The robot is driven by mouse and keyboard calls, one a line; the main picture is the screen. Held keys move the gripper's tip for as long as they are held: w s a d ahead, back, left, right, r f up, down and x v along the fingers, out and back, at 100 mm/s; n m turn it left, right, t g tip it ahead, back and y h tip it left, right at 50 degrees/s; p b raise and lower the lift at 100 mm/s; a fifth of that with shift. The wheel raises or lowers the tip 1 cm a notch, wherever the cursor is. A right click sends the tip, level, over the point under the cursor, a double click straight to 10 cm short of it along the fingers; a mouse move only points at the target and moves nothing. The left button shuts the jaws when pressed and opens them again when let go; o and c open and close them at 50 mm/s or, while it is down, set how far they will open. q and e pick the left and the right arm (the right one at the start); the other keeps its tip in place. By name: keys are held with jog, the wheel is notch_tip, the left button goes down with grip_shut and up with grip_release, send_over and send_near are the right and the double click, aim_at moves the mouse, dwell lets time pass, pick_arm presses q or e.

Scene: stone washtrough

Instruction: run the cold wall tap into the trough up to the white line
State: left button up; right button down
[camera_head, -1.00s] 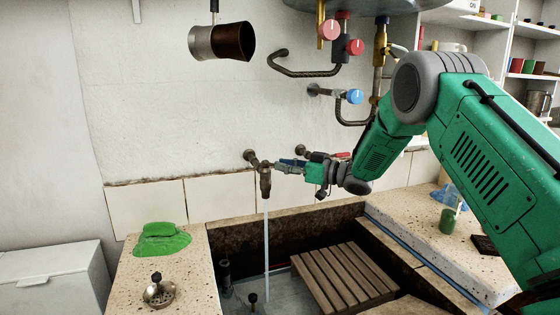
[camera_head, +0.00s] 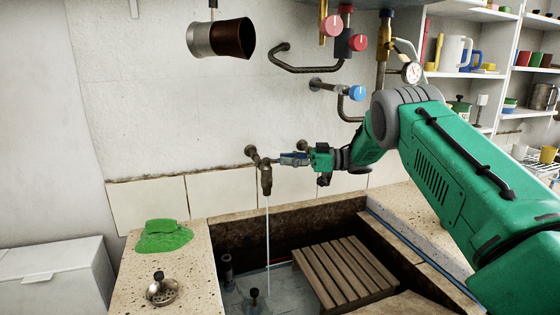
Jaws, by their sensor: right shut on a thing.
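The brown wall tap (camera_head: 266,178) sticks out above the stone trough (camera_head: 300,232). A thin stream of water (camera_head: 267,240) falls from its spout into the trough. My right gripper (camera_head: 281,160) is at the tap's top, shut on the tap handle, which it mostly hides. Shallow bluish water seems to cover the trough floor (camera_head: 240,291) at the left. I cannot make out the white line. My left gripper is not in view.
A slatted wooden rack (camera_head: 345,274) lies in the trough, right of the stream. A green cloth (camera_head: 163,236) and a drain strainer (camera_head: 162,290) are on the left ledge. Pipes with red (camera_head: 358,43) and blue knobs (camera_head: 357,92) and a hanging pot (camera_head: 222,38) are above.

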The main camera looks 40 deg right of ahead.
jog(key=shift+d, duration=0.1)
jog(key=c, duration=1.5)
grip_release()
jog(key=shift+f, duration=0.1)
jog(key=shift+c, duration=0.2)
jog(key=shift+d, duration=0.1)
jog(key=v, duration=1.2)
jog(key=shift+d, duration=0.2)
jog(key=shift+w+f, duration=0.1)
